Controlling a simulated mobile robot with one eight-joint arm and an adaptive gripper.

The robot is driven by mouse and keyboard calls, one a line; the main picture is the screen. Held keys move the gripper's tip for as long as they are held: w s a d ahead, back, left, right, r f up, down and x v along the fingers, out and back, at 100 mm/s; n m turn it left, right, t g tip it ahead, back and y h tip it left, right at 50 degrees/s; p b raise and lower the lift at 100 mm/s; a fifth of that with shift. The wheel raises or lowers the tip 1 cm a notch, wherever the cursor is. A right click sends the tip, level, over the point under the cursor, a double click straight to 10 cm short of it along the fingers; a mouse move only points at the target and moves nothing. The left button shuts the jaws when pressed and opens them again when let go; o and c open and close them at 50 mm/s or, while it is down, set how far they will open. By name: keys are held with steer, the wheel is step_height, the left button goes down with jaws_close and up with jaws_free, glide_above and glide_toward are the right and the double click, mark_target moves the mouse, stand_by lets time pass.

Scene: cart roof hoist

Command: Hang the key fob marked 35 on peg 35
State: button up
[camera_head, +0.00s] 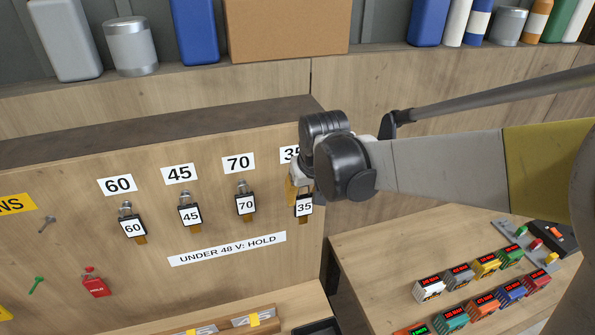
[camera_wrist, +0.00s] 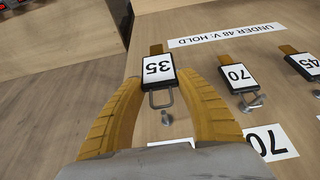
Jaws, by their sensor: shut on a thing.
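The key fob marked 35 (camera_head: 304,208) is a black tag with a white label and a brown strap, at the right end of the board's row. My gripper (camera_head: 297,190) is shut on it, with yellow fingers at both sides of the fob (camera_wrist: 158,68) in the wrist view. Its metal shackle (camera_wrist: 162,98) points toward peg 35 (camera_wrist: 166,118), a small metal knob close to it. I cannot tell whether the shackle is around the peg. The 35 sign (camera_head: 288,154) is partly hidden behind my gripper.
Fobs 60 (camera_head: 133,228), 45 (camera_head: 190,215) and 70 (camera_head: 246,204) hang left of it under their signs. The "UNDER 48 V: HOLD" strip (camera_head: 227,249) is below. A red tag (camera_head: 95,282) is lower left. A table (camera_head: 385,250) with several small coloured units is right.

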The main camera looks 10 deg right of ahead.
steer(key=shift+w+a+f+b, duration=0.15)
steer(key=shift+w+b, duration=0.05)
steer(key=shift+w, duration=0.75)
steer(key=shift+w+a+f+b, duration=0.1)
steer(key=shift+w+a+b, duration=0.1)
steer(key=shift+w, duration=0.8)
steer(key=shift+w+a+f+b, duration=0.15)
steer(key=shift+w, duration=0.8)
steer(key=o, duration=1.3)
steer(key=shift+r, duration=0.2)
